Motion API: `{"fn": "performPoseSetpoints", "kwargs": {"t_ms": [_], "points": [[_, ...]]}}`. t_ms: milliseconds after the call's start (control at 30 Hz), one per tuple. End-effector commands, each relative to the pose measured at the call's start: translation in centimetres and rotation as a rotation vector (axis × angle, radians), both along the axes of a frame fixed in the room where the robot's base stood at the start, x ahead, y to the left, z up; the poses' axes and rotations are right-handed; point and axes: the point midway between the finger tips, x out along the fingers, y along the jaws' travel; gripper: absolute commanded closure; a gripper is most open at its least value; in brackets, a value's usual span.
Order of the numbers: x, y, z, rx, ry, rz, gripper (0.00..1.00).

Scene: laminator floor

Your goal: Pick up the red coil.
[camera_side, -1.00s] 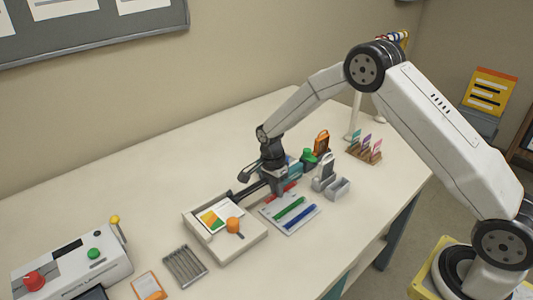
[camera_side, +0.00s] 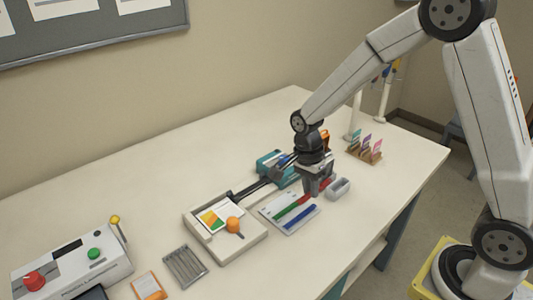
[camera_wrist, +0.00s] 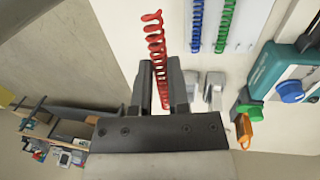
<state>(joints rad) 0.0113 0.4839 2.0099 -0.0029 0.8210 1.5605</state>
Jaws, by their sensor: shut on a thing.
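The red coil (camera_wrist: 154,40) is a long red spiral. In the wrist view it runs between the two dark fingers of my gripper (camera_wrist: 160,85), which is shut on it, and one end sticks out past the fingertips. In the side view my gripper (camera_side: 314,190) is over the right end of the coil tray (camera_side: 278,221), and part of the red coil (camera_side: 326,183) shows beside the fingers, apparently above the tray. The rest of the coil is hidden by the gripper there.
A green coil (camera_side: 290,210) and a blue coil (camera_side: 300,217) lie on the tray. A small grey holder (camera_side: 340,188) stands close right of my gripper. A teal machine (camera_side: 271,165) is behind, and a card rack (camera_side: 365,150) stands farther right.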

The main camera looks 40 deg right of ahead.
Motion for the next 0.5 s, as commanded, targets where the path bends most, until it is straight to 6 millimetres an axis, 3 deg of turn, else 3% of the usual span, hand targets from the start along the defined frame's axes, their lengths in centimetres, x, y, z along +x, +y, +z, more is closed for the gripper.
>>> {"fn": "performPoseSetpoints", "kwargs": {"t_ms": [200, 500], "points": [[-1.4, 0.0, 0.6, 0.000, -0.001, 0.000, 1.00], [-1.8, 0.0, 0.8, 0.000, -0.001, 0.000, 1.00]]}}
